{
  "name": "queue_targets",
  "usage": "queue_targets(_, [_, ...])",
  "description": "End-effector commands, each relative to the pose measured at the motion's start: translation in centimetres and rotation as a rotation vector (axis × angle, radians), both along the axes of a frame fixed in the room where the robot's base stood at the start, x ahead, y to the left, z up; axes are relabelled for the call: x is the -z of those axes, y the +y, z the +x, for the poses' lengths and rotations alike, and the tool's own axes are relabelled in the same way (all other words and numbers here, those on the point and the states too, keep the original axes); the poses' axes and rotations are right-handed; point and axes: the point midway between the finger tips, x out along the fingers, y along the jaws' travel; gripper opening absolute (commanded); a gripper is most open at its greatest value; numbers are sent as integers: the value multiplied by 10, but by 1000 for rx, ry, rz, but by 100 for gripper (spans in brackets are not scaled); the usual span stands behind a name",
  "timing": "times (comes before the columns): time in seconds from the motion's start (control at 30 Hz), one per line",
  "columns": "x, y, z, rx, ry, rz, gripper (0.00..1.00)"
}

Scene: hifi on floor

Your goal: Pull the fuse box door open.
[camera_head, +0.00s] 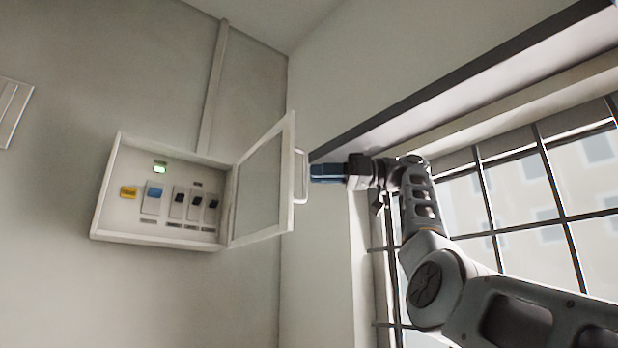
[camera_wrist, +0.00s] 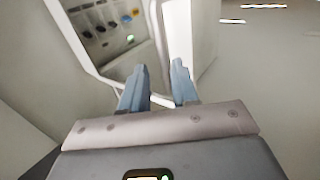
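The fuse box (camera_head: 165,238) is white and hangs on the wall, with its door (camera_head: 262,190) swung wide open on the right-hand side. The door has a white frame, a grey panel and a white bar handle (camera_head: 301,176) on its outer edge. My gripper (camera_head: 312,172) is at the handle, coming from the right. In the wrist view my gripper's (camera_wrist: 160,68) two blue-grey fingers stand apart, with the white door (camera_wrist: 196,35) beyond. A pale bar shows between the finger bases; I cannot tell whether they touch it.
Inside the box are a green lit indicator (camera_head: 159,168), a yellow part (camera_head: 129,192), a blue switch (camera_head: 154,191) and several dark switches. A conduit (camera_head: 213,85) runs up from the box. A barred window (camera_head: 530,190) is at right, behind my arm.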

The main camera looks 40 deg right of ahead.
Motion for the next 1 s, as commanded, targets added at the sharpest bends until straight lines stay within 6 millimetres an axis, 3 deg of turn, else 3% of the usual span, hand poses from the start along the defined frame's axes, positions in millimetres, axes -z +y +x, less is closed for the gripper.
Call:
queue_targets(0.3, [0,-30,-24,0,-1,1,29])
queue_targets(0.9, [0,-32,-26,-1,0,1,29])
queue_targets(1.0, [8,-34,-20,9,10,10,29])
